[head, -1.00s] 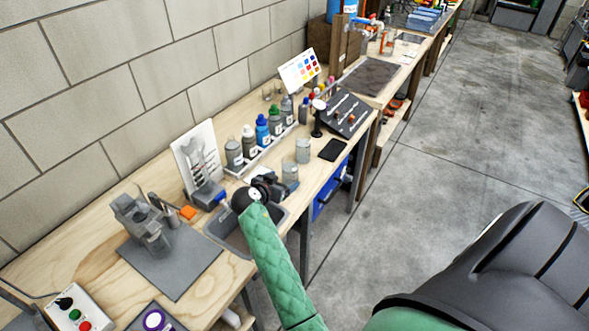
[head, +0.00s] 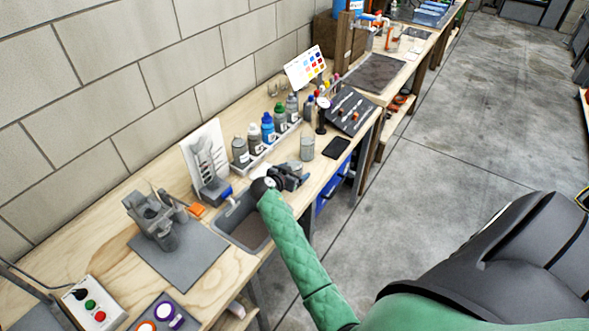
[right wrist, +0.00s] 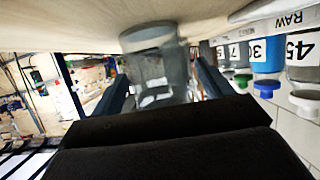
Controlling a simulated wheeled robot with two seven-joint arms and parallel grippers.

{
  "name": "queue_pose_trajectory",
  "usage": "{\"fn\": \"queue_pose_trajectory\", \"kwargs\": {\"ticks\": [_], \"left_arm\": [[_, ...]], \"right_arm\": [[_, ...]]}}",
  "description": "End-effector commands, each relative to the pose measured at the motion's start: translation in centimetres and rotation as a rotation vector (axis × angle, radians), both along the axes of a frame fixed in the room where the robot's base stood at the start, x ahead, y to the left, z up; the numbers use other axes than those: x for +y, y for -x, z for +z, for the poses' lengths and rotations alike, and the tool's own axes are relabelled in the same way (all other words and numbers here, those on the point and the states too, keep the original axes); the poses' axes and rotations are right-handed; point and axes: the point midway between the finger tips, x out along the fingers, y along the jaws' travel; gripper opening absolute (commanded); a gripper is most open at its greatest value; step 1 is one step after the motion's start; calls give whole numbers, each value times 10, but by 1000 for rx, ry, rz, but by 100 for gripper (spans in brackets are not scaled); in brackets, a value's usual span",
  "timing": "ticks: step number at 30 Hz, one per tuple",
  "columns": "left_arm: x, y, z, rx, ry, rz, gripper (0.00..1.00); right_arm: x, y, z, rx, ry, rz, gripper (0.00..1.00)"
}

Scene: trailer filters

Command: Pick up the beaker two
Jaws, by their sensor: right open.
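A clear grey beaker (head: 307,146) stands upright on the bench, just beyond my right gripper (head: 298,174). A nearer beaker is hidden by the gripper in the head view. In the right wrist view, which is upside down, a grey translucent beaker (right wrist: 152,68) with a pale label stands between the two fingers of my right gripper (right wrist: 162,88). The fingers are open, one on each side, with no clear contact. I cannot read the label to tell which beaker is two. My left gripper is not in view.
A row of labelled bottles (head: 267,128) stands in a rack behind the beakers. A black phone-like slab (head: 336,148) and a dark tool board (head: 350,110) lie to the right.

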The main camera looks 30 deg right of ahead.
Motion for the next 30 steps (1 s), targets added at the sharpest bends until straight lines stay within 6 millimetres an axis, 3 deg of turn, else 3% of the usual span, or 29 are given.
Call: {"fn": "queue_pose_trajectory", "kwargs": {"ticks": [9,18,30], "left_arm": [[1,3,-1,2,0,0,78],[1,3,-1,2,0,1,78],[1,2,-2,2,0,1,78]], "right_arm": [[-3,-1,-2,0,0,0,78],[-3,-1,-1,0,0,0,22],[-2,-1,0,-1,0,0,21]]}}
